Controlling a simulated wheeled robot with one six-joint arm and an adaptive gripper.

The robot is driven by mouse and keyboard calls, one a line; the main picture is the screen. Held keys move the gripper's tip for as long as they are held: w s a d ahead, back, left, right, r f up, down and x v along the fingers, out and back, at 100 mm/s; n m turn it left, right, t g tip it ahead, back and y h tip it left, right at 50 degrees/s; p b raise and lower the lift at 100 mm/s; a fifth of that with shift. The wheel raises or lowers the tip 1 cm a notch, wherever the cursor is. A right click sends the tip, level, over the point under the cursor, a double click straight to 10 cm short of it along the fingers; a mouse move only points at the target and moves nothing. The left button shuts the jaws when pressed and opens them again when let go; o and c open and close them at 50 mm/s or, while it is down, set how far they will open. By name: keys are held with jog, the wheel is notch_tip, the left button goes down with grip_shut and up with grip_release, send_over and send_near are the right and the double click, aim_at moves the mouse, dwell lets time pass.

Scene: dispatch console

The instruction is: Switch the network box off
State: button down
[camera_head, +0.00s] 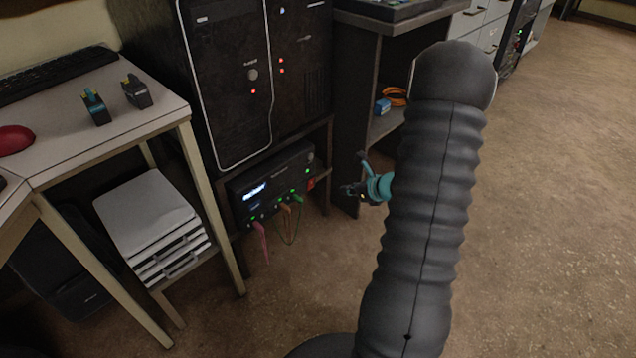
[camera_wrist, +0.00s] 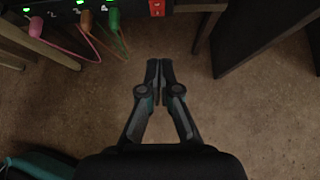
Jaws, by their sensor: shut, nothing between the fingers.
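The network box (camera_head: 270,185) is a dark unit with a lit display and several green lights, on a low shelf under the black computer tower. Pink, orange and green cables plug into its front. A red switch (camera_head: 311,184) shows at its right end; in the wrist view the red switch (camera_wrist: 157,8) is at the top edge, with the box's lower front cut off beside it. My gripper (camera_head: 352,190) is to the right of the box, apart from it. In the wrist view my gripper (camera_wrist: 159,62) has its fingertips together, empty, over the floor and below the switch.
A dark shelf unit (camera_head: 352,130) with a blue item and orange cable stands right of the box. A light desk (camera_head: 100,135) and a stack of white trays (camera_head: 150,225) stand left. Cables (camera_wrist: 85,40) hang in front of the box. The floor ahead is clear.

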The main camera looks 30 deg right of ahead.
send_near(312, 184)
notch_tip(312, 184, down, 4)
jog(key=w+a, duration=0.1)
jog(key=w, duration=0.2)
jog(key=shift+w+a+r, duration=0.1)
jog(key=shift+w+a, duration=0.35)
jog(key=shift+w, duration=0.3)
